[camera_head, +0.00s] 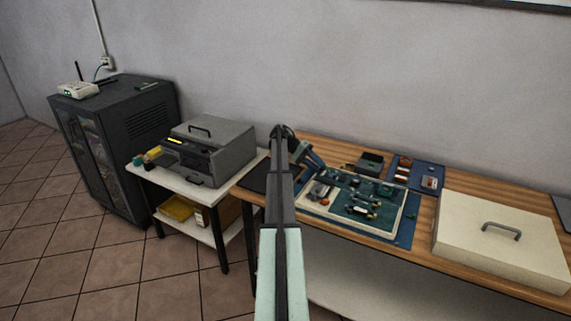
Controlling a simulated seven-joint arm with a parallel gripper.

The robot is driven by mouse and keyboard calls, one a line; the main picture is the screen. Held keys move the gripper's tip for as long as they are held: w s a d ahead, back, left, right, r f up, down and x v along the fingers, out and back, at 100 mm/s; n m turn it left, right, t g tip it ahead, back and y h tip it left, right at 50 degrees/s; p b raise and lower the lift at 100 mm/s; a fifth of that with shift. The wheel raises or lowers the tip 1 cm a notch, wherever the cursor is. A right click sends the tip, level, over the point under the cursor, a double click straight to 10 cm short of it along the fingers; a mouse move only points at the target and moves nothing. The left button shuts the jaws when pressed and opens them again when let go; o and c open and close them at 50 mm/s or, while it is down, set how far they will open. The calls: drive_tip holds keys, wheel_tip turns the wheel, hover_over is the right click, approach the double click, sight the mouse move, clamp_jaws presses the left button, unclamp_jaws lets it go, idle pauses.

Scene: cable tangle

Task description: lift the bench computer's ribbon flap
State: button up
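An opened computer with a green circuit board (362,201) lies in a pale frame on a blue mat (401,238) on the wooden bench. Small parts show on the board. The ribbon flap is too small to tell apart. My arm reaches up the middle of the view, and its end bends down to the right. My gripper (318,166) is above the bench, near the board's upper left corner as seen here. Its fingers are too small and dark to show whether they are open or shut.
A cream lidded box (470,235) with a grey handle stands on the bench's right. A small dark box (369,163) and a blue tray (432,171) lie behind the board. Left are a white side table (190,188) bearing a grey machine (212,146), and a black cabinet (146,122).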

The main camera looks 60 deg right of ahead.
drive_tip(key=t, duration=0.1)
drive_tip(key=s+t, duration=0.1)
drive_tip(key=shift+r+t, duration=0.3)
drive_tip(key=shift+r, duration=0.05)
drive_tip(key=t, duration=0.1)
drive_tip(key=s+t, duration=0.1)
drive_tip(key=t, duration=0.3)
drive_tip(key=shift+s+r, duration=0.15)
drive_tip(key=shift+s, duration=0.2)
drive_tip(key=v, duration=1.4)
drive_tip(key=w+d+f+n+t+h, duration=0.1)
drive_tip(key=w+d+n+t+h, duration=0.1)
drive_tip(key=w+d+t+h, duration=0.1)
drive_tip(key=w+a+f+n, duration=0.1)
drive_tip(key=w+a+f, duration=0.2)
drive_tip(key=w+a, duration=0.3)
drive_tip(key=w+a+f+n+t, duration=0.1)
drive_tip(key=w+a+f, duration=0.3)
drive_tip(key=w+a, duration=0.2)
drive_tip(key=w+a+f+n+t, duration=0.1)
drive_tip(key=w+a+f, duration=0.3)
drive_tip(key=w+a, duration=0.2)
drive_tip(key=shift+w+a+f, duration=0.1)
drive_tip(key=shift+w+a, duration=0.05)
drive_tip(key=shift+w, duration=0.4)
drive_tip(key=shift+w+a+f, duration=0.1)
drive_tip(key=shift+w+a, duration=0.05)
drive_tip(key=shift+w, duration=0.4)
drive_tip(key=shift+o, duration=0.4)
